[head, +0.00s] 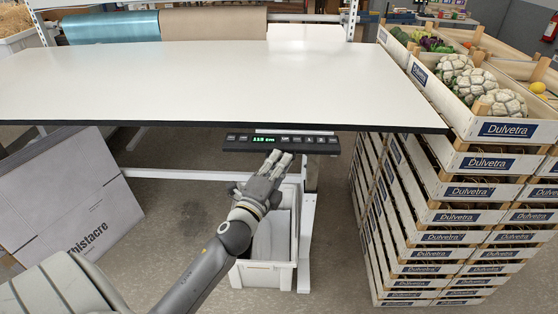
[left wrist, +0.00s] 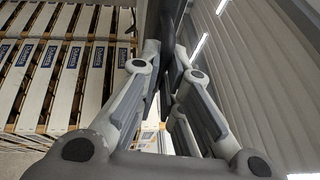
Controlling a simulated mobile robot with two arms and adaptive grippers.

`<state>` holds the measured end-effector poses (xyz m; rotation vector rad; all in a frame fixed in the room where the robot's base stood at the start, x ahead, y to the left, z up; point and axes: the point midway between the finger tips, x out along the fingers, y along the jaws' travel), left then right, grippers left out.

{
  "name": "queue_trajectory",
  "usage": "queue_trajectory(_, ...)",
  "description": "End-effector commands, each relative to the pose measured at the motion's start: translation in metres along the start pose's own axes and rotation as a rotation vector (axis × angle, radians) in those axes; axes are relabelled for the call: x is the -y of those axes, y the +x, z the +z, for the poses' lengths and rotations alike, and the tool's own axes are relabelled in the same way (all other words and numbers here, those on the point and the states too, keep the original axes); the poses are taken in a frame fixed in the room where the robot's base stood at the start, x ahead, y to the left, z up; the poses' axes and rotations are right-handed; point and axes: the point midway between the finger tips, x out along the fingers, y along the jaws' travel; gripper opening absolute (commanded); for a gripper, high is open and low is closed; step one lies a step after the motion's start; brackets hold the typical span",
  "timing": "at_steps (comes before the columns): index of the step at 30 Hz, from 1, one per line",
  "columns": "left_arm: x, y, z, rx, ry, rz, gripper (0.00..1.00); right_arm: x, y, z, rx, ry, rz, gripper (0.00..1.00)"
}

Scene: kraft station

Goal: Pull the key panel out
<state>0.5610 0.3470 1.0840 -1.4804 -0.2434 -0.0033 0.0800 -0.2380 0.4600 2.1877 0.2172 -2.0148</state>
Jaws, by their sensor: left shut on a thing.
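The key panel (head: 282,141) is a black strip with buttons and a green lit display, under the front edge of the white table (head: 200,80). My left gripper (head: 280,160) is at the panel's front, below its middle, with the arm coming up from the bottom left. In the left wrist view the fingers (left wrist: 166,72) close in on a dark piece, the key panel (left wrist: 168,22), seen end-on. The gripper is shut on it. The exact contact is partly hidden by the fingers. My right gripper shows in neither view.
Stacked Dulvetra crates (head: 430,210) stand close on the right, with cauliflowers (head: 478,82) on top. A white bin (head: 264,262) and a table leg (head: 308,230) are below the panel. A large grey box (head: 75,200) leans at left. The tabletop is clear.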

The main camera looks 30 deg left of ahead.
Motion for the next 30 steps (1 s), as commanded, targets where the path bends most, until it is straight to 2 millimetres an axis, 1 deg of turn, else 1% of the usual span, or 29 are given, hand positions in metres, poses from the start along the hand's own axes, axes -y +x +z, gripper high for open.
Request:
queue_trajectory(1,-0.001,0.000,0.000,0.000,0.000,0.002,0.00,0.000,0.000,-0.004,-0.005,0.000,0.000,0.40)
queue_trajectory(2,-0.001,0.000,0.000,0.000,0.000,0.002,0.12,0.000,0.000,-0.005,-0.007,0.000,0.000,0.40)
queue_trajectory(6,-0.001,0.000,0.001,0.001,0.000,0.002,0.29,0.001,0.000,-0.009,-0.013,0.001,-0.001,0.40)
queue_trajectory(15,-0.001,0.000,0.001,0.002,0.000,0.001,0.29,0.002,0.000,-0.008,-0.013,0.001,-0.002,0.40)
queue_trajectory(17,-0.001,-0.002,0.001,0.002,-0.001,0.002,0.29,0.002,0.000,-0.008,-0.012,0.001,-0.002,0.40)
queue_trajectory(20,-0.002,-0.009,0.001,0.003,-0.002,0.003,0.29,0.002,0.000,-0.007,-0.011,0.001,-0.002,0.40)
queue_trajectory(23,-0.002,-0.024,0.001,0.002,-0.003,0.005,0.29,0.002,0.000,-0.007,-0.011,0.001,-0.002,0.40)
queue_trajectory(30,-0.003,-0.071,0.001,0.004,-0.005,0.007,0.29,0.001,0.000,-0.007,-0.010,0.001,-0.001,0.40)
